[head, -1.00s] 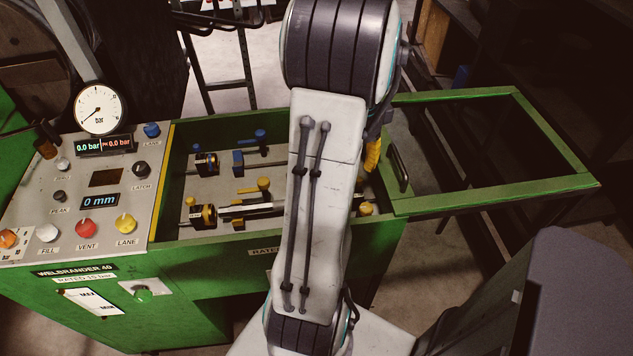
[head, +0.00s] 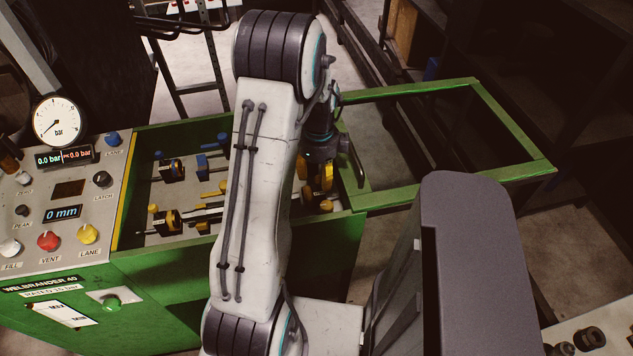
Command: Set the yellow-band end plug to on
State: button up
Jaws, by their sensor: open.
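In the head view, my gripper (head: 316,176) hangs over the right end of the green machine's open trough, its yellow fingers apart and nothing visible between them. A yellow knob (head: 326,206) shows just below the fingers. At the trough's left end, a black fitting with a yellow band (head: 172,220) sits on the near row. I cannot tell which of these yellow parts is the end plug. My arm hides the middle of the row.
A blue-banded row (head: 172,170) lies behind the yellow one. The control panel (head: 45,215) with its gauge (head: 58,121) is at left. An open green frame guard (head: 455,195) with a dark handle extends right of the trough, close to my gripper.

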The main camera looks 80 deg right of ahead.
aim_at(314, 191)
jog(key=shift+f, duration=1.75)
grip_shut()
